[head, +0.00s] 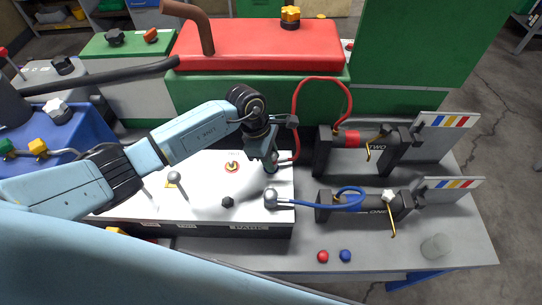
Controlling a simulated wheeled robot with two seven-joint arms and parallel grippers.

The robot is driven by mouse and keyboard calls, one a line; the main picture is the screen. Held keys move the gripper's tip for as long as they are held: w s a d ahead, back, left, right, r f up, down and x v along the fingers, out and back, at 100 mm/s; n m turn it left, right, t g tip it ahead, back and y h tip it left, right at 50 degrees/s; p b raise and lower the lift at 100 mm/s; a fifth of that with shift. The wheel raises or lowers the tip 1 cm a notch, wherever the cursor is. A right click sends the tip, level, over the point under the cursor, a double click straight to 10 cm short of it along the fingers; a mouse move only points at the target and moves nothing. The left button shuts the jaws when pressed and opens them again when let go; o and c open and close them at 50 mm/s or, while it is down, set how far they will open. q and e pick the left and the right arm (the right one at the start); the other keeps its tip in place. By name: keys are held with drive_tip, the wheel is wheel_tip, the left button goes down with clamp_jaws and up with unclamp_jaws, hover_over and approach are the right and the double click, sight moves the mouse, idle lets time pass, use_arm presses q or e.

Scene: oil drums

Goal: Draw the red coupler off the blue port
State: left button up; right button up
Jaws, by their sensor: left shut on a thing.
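My left gripper (271,161) is over the right part of the white panel box (200,205), fingers pointing down. It is shut on the red coupler, at the end of the red hose (297,110); the fingers hide most of the coupler. I cannot tell whether the coupler is seated on a port or clear of it. The blue port cannot be made out; it may be hidden beneath the gripper. A silver coupler (271,199) on the blue hose (315,205) sits nearer, at the box's right edge. My right gripper is not in view.
A red-ringed port (232,167), a black knob (228,202) and a silver ball-topped lever (174,178) are on the box. Cylinders TWO (365,140) and ONE (365,203) stand right. Red (323,256) and blue (345,255) balls lie on the grey bench (400,255).

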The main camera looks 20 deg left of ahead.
use_arm(q)
drive_tip(key=shift+w+r, duration=0.1)
drive_tip(key=shift+r, duration=0.1)
drive_tip(key=shift+r+p, duration=0.3)
drive_tip(key=shift+r, duration=0.1)
drive_tip(key=shift+r+p, duration=0.35)
drive_tip(key=shift+r, duration=0.25)
idle(0.5)
drive_tip(key=shift+r+p, duration=1.2)
drive_tip(key=shift+r, duration=0.75)
